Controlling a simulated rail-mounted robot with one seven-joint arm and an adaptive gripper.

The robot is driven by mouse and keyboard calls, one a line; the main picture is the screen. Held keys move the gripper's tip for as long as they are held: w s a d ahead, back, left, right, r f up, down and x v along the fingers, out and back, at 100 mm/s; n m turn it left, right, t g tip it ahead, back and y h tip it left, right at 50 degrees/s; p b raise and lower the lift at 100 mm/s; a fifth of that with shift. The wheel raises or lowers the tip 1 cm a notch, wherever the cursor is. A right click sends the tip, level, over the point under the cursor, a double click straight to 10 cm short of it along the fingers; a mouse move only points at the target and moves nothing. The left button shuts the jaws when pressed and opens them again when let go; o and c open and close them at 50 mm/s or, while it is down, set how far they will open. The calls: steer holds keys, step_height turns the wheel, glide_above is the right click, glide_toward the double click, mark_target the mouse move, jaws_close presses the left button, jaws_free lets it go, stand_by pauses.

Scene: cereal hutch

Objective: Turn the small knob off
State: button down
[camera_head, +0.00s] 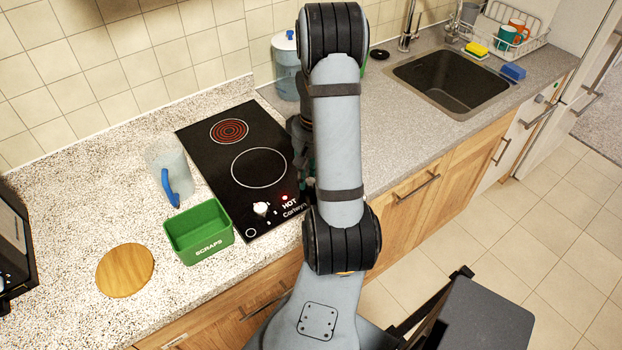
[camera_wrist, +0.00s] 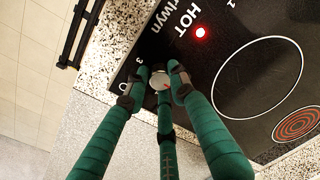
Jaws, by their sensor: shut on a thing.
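The small knob (camera_wrist: 160,79) is a pale round cap with a red mark, near the front right corner of the black cooktop (camera_head: 222,155). My gripper (camera_wrist: 159,87) has three green fingers shut around the knob in the wrist view. In the head view my arm hides the knob and nearly all of the gripper. Another, white knob (camera_head: 261,208) stands at the left front of the cooktop, apart from the gripper. A red light (camera_wrist: 200,32) glows by the word HOT. One ring (camera_head: 229,131) on the cooktop glows red.
A green scraps bin (camera_head: 198,232), a clear pitcher with a blue handle (camera_head: 169,167) and a round wooden board (camera_head: 125,270) stand left of the cooktop. The counter toward the sink (camera_head: 452,80) is mostly clear.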

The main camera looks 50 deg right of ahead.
steer(key=shift+a, duration=0.1)
stand_by(0.3)
steer(key=c, duration=1.5)
jaws_free()
steer(key=shift+o, duration=0.2)
step_height(320, 180, up, 12)
steer(key=shift+s+d, duration=0.15)
steer(key=shift+d, duration=0.1)
